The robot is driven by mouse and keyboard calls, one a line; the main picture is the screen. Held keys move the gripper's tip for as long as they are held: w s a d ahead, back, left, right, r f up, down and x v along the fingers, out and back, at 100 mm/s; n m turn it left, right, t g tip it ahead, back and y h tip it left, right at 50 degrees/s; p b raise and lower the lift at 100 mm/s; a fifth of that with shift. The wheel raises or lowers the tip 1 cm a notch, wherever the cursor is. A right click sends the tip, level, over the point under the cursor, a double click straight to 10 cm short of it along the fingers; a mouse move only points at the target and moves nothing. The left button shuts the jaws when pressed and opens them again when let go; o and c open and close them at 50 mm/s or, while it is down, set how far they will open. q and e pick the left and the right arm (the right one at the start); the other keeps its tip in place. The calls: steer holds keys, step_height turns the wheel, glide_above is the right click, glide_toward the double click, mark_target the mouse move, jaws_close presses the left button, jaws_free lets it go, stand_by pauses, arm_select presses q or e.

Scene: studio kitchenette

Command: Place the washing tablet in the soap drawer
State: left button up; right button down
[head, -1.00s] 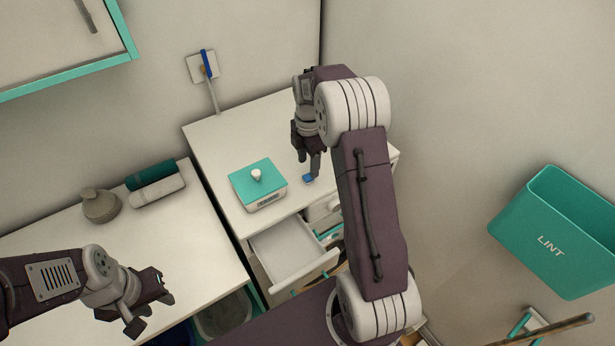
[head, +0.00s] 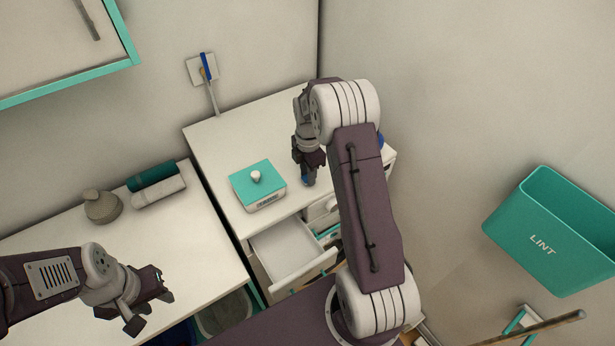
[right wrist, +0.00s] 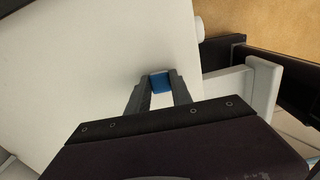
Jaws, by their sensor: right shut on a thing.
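The blue washing tablet (right wrist: 160,83) is between the fingertips of my right gripper (right wrist: 158,88) in the right wrist view. In the head view my right gripper (head: 309,178) points down over the white machine top, shut on the tablet, which is mostly hidden there. The soap drawer (head: 290,250) is pulled out at the machine's front, below and left of that gripper, and looks empty. My left gripper (head: 150,300) is over the left counter, empty, with its fingers apart.
A white box with a teal lid (head: 257,184) stands on the machine top (head: 222,137), left of my right gripper. A teal lint bin (head: 550,240) hangs on the right wall.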

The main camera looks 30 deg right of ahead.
step_height(320, 180, up, 4)
steer(key=shift+d+r+b, duration=0.1)
steer(key=shift+d+b, duration=0.05)
steer(key=shift+b, duration=0.8)
steer(key=s+d+r+b, duration=0.3)
steer(key=s+d+r, duration=0.2)
steer(key=s, duration=0.5)
steer(key=shift+r, duration=0.9)
steer(key=shift+d, duration=0.15)
